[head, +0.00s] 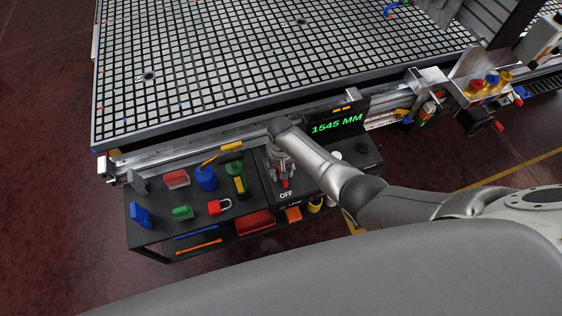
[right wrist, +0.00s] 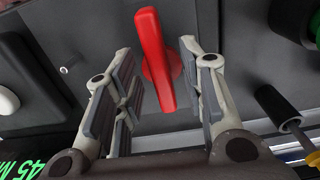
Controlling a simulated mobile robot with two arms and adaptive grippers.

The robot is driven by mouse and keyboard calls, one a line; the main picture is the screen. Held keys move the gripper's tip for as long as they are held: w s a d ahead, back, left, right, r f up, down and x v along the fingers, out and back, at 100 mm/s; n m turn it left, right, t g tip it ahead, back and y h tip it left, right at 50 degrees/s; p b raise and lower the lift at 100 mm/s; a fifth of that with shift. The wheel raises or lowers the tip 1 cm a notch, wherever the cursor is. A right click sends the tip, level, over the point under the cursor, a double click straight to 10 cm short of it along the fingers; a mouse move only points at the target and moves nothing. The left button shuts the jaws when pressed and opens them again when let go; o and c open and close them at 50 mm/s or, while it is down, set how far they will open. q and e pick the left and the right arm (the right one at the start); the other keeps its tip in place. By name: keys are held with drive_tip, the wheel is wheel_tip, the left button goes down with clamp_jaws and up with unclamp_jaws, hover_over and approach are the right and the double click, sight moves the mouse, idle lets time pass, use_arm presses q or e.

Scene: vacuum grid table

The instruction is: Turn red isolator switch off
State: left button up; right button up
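The red isolator switch shows in the right wrist view as a long red handle (right wrist: 152,50) on a round red base, mounted on a dark grey panel. In the head view a small part of the red switch (head: 285,184) shows just above a white "OFF" label (head: 286,195); my gripper hides the rest. My right gripper (head: 282,170) is at the switch. In the right wrist view its fingers (right wrist: 157,62) are open, one on each side of the handle, with a visible gap on both sides. My left gripper is not in view.
A black shelf unit (head: 160,238) holds a blue bottle (head: 206,178), a red padlock (head: 219,206) and several coloured items left of the switch. A display (head: 337,125) reads "1545 MM" behind. The grid table (head: 250,60) lies beyond.

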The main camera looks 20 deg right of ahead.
wheel_tip(320, 180, up, 12)
idle(0.6)
drive_tip(key=shift+f, duration=0.1)
drive_tip(key=s+d+r+n+t, duration=0.1)
drive_tip(key=s+d+r, duration=0.15)
drive_tip(key=s, duration=0.55)
drive_tip(key=s+d+r+t, duration=0.15)
drive_tip(key=s+r, duration=0.25)
drive_tip(key=s, duration=0.4)
drive_tip(key=s+d+r+n+t, duration=0.1)
drive_tip(key=s+d+r, duration=0.2)
drive_tip(key=s, duration=0.5)
wheel_tip(320, 180, down, 32)
drive_tip(key=s+r+g+b, duration=0.1)
drive_tip(key=b, duration=0.5)
drive_tip(key=s+d+f+b, duration=0.1)
drive_tip(key=s+f+b, duration=0.1)
drive_tip(key=s+f, duration=0.6)
drive_tip(key=s+d+f+g+b, duration=0.1)
drive_tip(key=s+f+b, duration=0.1)
drive_tip(key=s+f, duration=0.7)
wheel_tip(320, 180, down, 5)
drive_tip(key=shift+s+d+f+b, duration=0.2)
drive_tip(key=shift+d+b, duration=0.15)
